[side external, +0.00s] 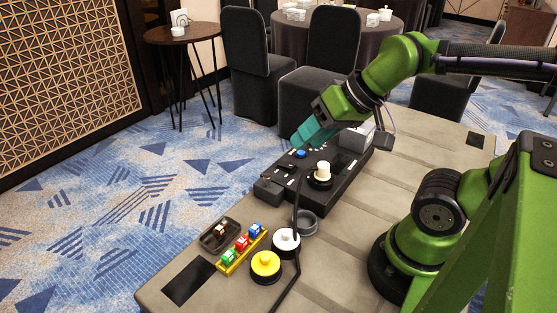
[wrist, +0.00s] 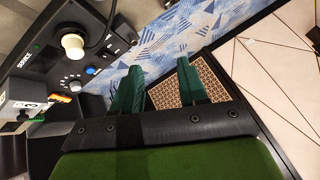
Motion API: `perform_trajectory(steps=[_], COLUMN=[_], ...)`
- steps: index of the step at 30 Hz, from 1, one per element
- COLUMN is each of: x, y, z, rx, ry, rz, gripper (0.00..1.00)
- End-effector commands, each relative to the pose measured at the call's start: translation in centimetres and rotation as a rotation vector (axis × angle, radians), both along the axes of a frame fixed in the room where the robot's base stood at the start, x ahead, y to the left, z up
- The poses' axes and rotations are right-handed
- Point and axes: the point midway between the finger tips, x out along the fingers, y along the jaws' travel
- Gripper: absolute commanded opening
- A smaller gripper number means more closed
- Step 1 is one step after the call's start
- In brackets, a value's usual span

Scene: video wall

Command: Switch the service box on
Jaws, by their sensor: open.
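The service box (side external: 272,189) is a long black box on the table, lettered SERVICE in the wrist view (wrist: 30,52). Its top carries a white knob on a black collar (side external: 322,171), a blue button (side external: 301,153) and small switches and sockets (side external: 285,167). The wrist view shows the white knob (wrist: 73,43), the blue button (wrist: 91,70) and a small dial (wrist: 75,85). Whether the switch is on cannot be told. My gripper (side external: 303,140) has teal fingers above the box's far edge, near the blue button. In the wrist view its fingers (wrist: 158,78) are apart with nothing between them.
A grey box (side external: 357,138) stands at the box's right end. Towards the front are a yellow tray (side external: 228,268) of coloured blocks, a dark dish (side external: 219,236), a yellow knob (side external: 265,264), a white knob (side external: 286,241) and a grey ring (side external: 306,222). A black cable crosses the table.

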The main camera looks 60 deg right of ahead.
Motion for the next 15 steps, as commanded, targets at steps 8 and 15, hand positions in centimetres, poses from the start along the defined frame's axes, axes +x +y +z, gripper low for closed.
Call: perform_trajectory(steps=[8, 15], x=[0.00, 0.00], y=[0.00, 0.00], z=[0.00, 0.00], rx=[0.000, 0.000], ry=[0.000, 0.000], rz=[0.000, 0.000], gripper=[0.13, 0.00])
